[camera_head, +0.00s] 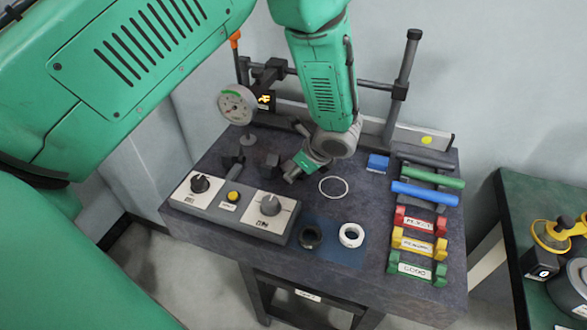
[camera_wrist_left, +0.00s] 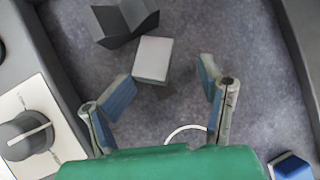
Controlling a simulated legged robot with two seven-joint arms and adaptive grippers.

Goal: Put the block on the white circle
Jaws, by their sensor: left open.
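A light grey block (camera_wrist_left: 153,59) lies on the dark table in the left wrist view, just beyond my left fingertips and slightly left of the gap's middle. My left gripper (camera_wrist_left: 167,82) is open and empty, its blue-padded fingers apart and not visibly touching the block. In the head view my left gripper (camera_head: 298,172) is low over the table, left of the white circle (camera_head: 333,188). The circle is a thin ring outline, partly hidden by a finger and my gripper body in the wrist view (camera_wrist_left: 184,132). A small blue block (camera_head: 378,163) sits right of the circle. My right gripper is not in view.
A dark V-shaped holder (camera_wrist_left: 125,22) stands just beyond the grey block. A control panel (camera_head: 229,206) with knobs lies to the left. A dial gauge (camera_head: 237,104) stands at the back left. Black and white rings (camera_head: 351,235) lie in front, and coloured racks (camera_head: 420,243) at right.

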